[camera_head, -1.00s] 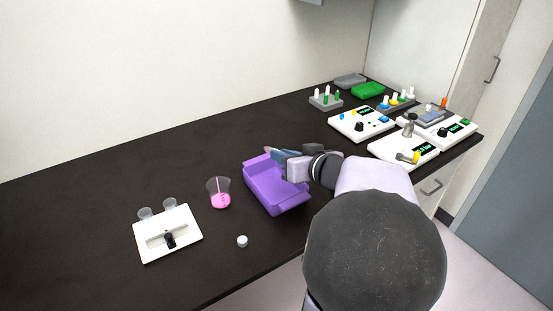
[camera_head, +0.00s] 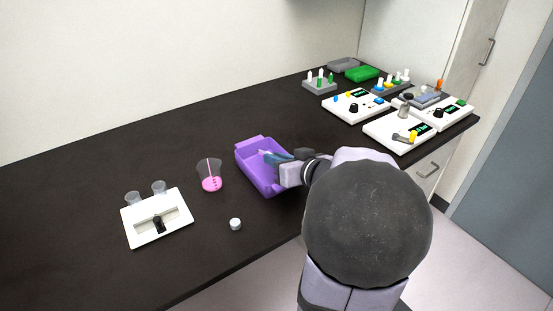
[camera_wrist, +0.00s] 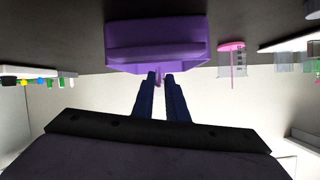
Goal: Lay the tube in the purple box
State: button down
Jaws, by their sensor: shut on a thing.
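The purple box (camera_head: 251,168) stands open on the dark bench near its front edge. It also shows at the top of the wrist view (camera_wrist: 155,50). My gripper (camera_head: 268,155) reaches over the box from the right, with its blue fingers at the box's opening. In the wrist view the fingers (camera_wrist: 160,76) are close together. A small pale tip of the tube (camera_head: 261,151) shows at the fingertips, and the gripper is shut on it. Most of the tube is hidden by the fingers, and I cannot tell whether it touches the box.
A beaker with pink liquid (camera_head: 210,178) stands just left of the box. A white cap (camera_head: 235,224) lies in front. A white device with two clear cups (camera_head: 157,220) is at left. Racks, a green tray (camera_head: 362,74) and white instruments (camera_head: 398,132) fill the right end.

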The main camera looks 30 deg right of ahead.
jog(key=shift+f+b, duration=0.95)
jog(key=shift+b, duration=0.1)
jog(key=c, duration=1.7)
grip_release()
jog(key=shift+o, duration=0.2)
jog(key=shift+s, duration=0.1)
jog(key=shift+b+v, duration=0.45)
jog(key=shift+v, duration=3.1)
